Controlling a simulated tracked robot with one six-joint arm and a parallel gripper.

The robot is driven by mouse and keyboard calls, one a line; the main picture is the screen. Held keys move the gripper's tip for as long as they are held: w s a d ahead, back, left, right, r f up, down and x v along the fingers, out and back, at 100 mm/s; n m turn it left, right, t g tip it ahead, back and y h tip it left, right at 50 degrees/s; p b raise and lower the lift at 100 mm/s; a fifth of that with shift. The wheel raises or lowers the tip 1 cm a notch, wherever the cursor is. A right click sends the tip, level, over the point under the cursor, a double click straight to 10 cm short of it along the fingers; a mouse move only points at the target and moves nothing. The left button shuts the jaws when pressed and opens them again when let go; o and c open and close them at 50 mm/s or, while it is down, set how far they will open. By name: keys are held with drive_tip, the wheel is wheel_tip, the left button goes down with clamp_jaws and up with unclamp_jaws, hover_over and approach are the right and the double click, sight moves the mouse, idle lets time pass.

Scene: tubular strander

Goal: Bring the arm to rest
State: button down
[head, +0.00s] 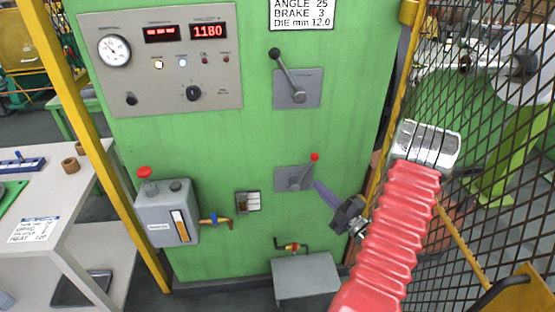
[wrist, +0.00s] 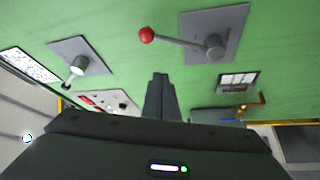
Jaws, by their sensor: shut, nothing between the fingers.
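My gripper (head: 318,186) is in front of the green cabinet (head: 210,140), just below and right of the small red-knobbed lever (head: 314,158) on its grey plate. Its fingers are together and empty, pointing up and left toward the panel. In the wrist view the closed fingers (wrist: 160,78) stand in the middle, with the red knob (wrist: 147,35) above them. They appear apart from the lever. My red sleeved arm reaches in from the lower right in the head view and hides part of the mesh fence.
A larger black-knobbed lever (head: 289,75) sits higher on the cabinet. A grey box with a red button (head: 144,172) and a small grey shelf (head: 305,278) project from it. A mesh fence (head: 500,120) with yellow posts is at right; a white bench (head: 90,240) stands at left.

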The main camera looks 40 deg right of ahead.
idle(0.3)
drive_tip(key=a+f+n+g+y, duration=0.3)
drive_tip(key=a+f+n+y, duration=0.1)
drive_tip(key=a+n, duration=0.4)
drive_tip(key=s+a+r+n+g+y, duration=0.1)
drive_tip(key=s+a+n+g+y, duration=0.4)
drive_tip(key=a+n, duration=0.55)
drive_tip(key=s+a+r+n+g+y, duration=0.15)
drive_tip(key=a+n+g, duration=0.55)
drive_tip(key=n, duration=0.7)
drive_tip(key=s+a+r+n+h, duration=0.3)
drive_tip(key=a+r+n+h, duration=0.2)
drive_tip(key=r+n, duration=0.5)
drive_tip(key=s+a+r+n+h, duration=0.3)
drive_tip(key=a+r+n, duration=0.6)
drive_tip(key=n, duration=0.6)
drive_tip(key=shift+r+t+h, duration=0.3)
drive_tip(key=shift+r+h, duration=0.4)
drive_tip(key=shift+h, duration=0.55)
